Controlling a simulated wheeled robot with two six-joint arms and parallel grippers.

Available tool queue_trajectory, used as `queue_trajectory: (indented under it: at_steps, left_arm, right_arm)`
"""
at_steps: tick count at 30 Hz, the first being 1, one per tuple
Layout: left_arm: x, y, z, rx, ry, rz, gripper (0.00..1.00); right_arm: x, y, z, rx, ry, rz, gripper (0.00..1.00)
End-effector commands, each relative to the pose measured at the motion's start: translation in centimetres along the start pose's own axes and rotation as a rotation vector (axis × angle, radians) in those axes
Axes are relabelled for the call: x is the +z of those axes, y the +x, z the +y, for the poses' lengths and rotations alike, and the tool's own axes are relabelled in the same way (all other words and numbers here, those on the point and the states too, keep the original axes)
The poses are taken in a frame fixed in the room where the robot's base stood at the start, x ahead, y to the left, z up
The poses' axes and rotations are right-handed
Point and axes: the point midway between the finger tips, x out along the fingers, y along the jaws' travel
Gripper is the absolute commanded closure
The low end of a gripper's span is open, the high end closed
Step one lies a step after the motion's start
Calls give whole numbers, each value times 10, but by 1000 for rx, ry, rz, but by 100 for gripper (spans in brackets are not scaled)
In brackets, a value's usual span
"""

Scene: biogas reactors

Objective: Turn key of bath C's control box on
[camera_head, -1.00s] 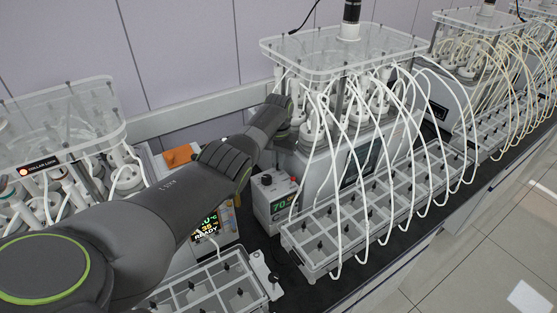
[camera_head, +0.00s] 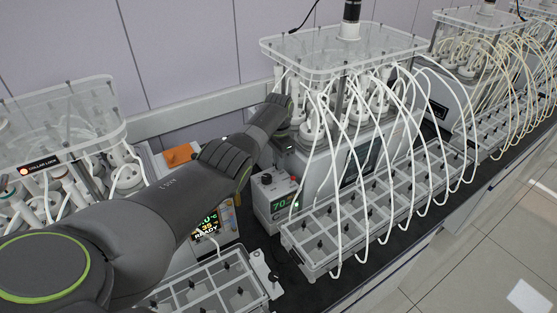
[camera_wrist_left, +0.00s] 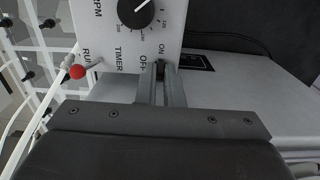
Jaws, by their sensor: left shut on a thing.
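The control box (camera_head: 263,208) is a small pale box with a lit digit display, standing left of the middle bath (camera_head: 318,160). Its panel fills the top of the left wrist view (camera_wrist_left: 115,45), with a black RPM dial (camera_wrist_left: 136,12), a red-tipped switch (camera_wrist_left: 77,71) by RUN and TIMER, and OFF and ON marks. My left gripper (camera_wrist_left: 161,72) is shut on the key (camera_wrist_left: 160,66) beside these marks. The key is mostly hidden between the fingers, so I cannot tell its exact angle. In the head view my left gripper (camera_head: 284,138) is behind the box, its fingertips unclear.
A clear-topped bath (camera_head: 65,110) stands at the left, with a READY display (camera_head: 206,224) near it. A divided tray (camera_head: 330,262) with white tubes stands in front of the middle bath. More tubed equipment (camera_head: 480,60) stands at the right. Dark counter shows between the trays.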

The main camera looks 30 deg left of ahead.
Motion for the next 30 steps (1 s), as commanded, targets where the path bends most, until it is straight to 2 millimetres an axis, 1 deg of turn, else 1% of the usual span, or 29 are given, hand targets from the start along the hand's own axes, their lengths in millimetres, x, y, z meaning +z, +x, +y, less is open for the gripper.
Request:
queue_trajectory:
  at_steps: [12,13,17,18,26,30]
  left_arm:
    - [-1,-2,-1,-4,8,4,100]
    - [-1,-2,-1,-4,8,4,90]
    - [-1,-2,-1,-3,7,3,73]
    - [-1,-1,-1,-2,7,3,71]
    - [0,-1,0,-1,6,2,71]
    - [-1,-8,-1,-2,6,3,71]
  right_arm:
    - [0,0,-1,-1,1,0,64]
    - [0,0,-1,-1,1,0,64]
    - [0,0,-1,-1,1,0,64]
    - [0,0,-1,-1,1,0,64]
    - [0,0,-1,-1,1,0,64]
    - [0,0,-1,-1,0,0,64]
